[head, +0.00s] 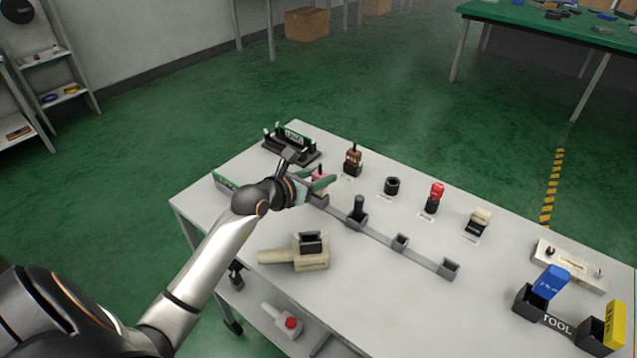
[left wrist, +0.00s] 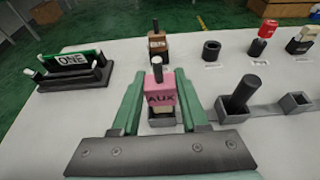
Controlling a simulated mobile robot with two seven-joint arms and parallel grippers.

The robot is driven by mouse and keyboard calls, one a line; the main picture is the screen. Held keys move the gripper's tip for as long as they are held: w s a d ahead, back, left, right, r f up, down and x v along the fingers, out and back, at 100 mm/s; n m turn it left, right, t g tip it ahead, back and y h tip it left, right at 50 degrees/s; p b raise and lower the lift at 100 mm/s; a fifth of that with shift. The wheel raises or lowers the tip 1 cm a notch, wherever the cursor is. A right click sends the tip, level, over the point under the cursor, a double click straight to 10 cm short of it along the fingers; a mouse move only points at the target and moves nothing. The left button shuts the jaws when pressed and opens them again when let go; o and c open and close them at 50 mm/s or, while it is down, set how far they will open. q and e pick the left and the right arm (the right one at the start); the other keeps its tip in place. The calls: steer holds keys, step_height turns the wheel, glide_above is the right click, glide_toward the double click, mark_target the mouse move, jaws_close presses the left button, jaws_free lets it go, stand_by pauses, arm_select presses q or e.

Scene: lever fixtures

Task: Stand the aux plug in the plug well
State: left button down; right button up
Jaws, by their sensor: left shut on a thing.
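The pink aux plug (left wrist: 160,96), with a dark pin on top, is upright between the green fingers of my left gripper (left wrist: 160,84), which is shut on it. In the head view the plug (head: 319,173) is partly hidden by my left gripper (head: 314,181). A small grey square well (left wrist: 163,119) is right below the plug, at the left end of a rail. I cannot tell how far the plug's pale lower part sits inside it. My right gripper is not in view.
Along the rail, the neighbouring well (head: 357,221) holds a black peg; two more wells (head: 400,242) look empty. A brown plug (head: 353,160), black ring (head: 392,186) and red-topped piece (head: 436,195) stand behind. A beige block fixture (head: 311,255) stands in front.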

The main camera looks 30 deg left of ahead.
arm_select(q)
steer(key=shift+a+f, duration=0.15)
steer(key=shift+f, duration=1.1)
steer(key=shift+f, duration=0.1)
steer(key=shift+c, duration=2.1)
jaws_free()
steer(key=shift+s+r, duration=0.15)
steer(key=shift+r, duration=0.05)
steer(key=d+v, duration=0.1)
steer(key=v, duration=1)
steer(key=shift+s+a, duration=0.35)
steer(key=shift+a, duration=0.15)
steer(key=shift+r, duration=0.15)
